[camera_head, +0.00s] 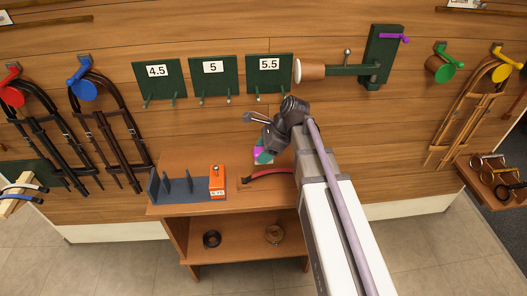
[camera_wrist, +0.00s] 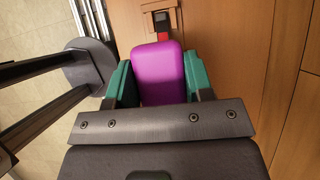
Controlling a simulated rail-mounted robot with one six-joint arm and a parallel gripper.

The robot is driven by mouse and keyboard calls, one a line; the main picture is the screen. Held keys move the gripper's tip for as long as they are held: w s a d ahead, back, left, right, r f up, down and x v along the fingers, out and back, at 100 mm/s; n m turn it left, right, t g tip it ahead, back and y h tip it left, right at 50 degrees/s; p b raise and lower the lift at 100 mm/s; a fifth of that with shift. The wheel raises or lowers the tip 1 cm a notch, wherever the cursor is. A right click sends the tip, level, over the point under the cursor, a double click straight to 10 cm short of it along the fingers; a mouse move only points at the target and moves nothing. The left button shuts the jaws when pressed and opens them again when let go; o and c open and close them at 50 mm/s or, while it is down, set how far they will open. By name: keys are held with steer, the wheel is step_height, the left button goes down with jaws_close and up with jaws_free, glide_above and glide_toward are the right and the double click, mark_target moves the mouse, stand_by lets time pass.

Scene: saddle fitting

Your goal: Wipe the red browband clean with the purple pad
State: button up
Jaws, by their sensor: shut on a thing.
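The purple pad (camera_wrist: 158,72) is between the green fingertips of my gripper (camera_wrist: 160,84) in the wrist view. My gripper is shut on it. In the head view my gripper (camera_head: 263,156) hangs above the back of the wooden bench, and the pad shows as a small purple patch (camera_head: 258,151). The red browband (camera_head: 268,173) is a curved strip on the bench top, just below the gripper in the picture; my arm hides its right end. A small red part shows beyond the pad in the wrist view (camera_wrist: 163,37). I cannot tell whether pad and browband touch.
The bench (camera_head: 180,222) carries a dark mat with upright dividers (camera_head: 172,184) and an orange block (camera_head: 217,181) left of the browband. Green plates marked 4.5, 5 and 5.5 (camera_head: 213,80) hang on the wall behind. Bridles hang at left and right. A lower shelf holds two round items.

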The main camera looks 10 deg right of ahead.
mark_target(257, 151)
steer(key=shift+r, duration=0.5)
step_height(257, 151, up, 3)
steer(key=p, duration=0.3)
steer(key=shift+r, duration=0.15)
steer(key=shift+f, duration=0.25)
